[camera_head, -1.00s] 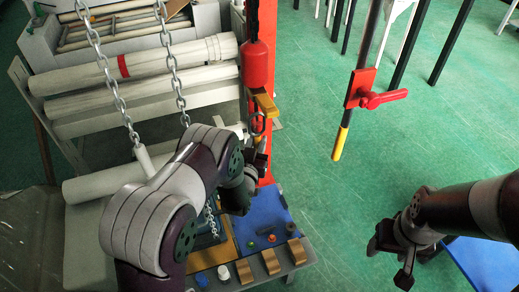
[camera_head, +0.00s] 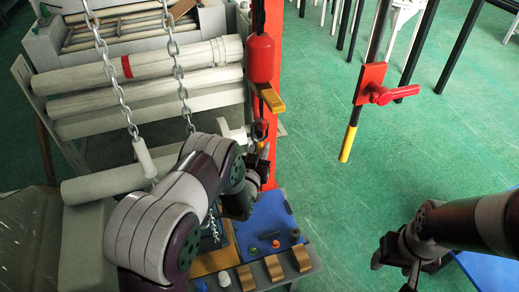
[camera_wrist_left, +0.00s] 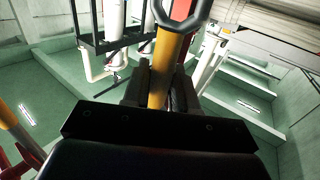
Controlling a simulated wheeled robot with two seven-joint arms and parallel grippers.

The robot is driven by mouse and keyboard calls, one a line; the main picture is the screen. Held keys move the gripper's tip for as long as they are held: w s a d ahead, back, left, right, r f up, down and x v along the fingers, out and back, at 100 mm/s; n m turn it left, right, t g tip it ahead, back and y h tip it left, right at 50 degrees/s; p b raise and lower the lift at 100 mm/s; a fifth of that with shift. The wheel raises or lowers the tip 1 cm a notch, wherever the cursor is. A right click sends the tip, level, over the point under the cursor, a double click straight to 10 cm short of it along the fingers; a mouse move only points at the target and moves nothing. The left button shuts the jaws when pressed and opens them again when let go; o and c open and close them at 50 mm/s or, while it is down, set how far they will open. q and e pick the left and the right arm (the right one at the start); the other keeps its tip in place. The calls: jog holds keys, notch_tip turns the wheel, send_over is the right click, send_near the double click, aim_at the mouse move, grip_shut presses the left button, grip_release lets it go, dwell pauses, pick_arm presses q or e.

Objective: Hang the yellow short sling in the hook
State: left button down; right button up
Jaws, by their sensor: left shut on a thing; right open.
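My left gripper (camera_head: 262,158) is raised below the red hook block (camera_head: 261,58), which hangs beside the red post and has a yellow piece (camera_head: 270,98) at its lower end. In the left wrist view, the jaws (camera_wrist_left: 155,88) are shut on the yellow short sling (camera_wrist_left: 163,65). Its grey metal ring (camera_wrist_left: 188,24) reaches the top edge, with red behind it. In the head view a small grey ring (camera_head: 260,128) shows above the gripper, below the yellow piece. I cannot tell whether it touches the hook. My right gripper (camera_head: 405,262) is open and empty at lower right.
Two chains (camera_head: 112,80) hang at left before grey rollers (camera_head: 150,80). A pole with a red handle (camera_head: 382,94) hangs at right. A table with a blue mat (camera_head: 270,215) and small parts stands below my left gripper. Green floor lies open between the arms.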

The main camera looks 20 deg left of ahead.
pick_arm(q)
jog(key=c, duration=0.8)
grip_release()
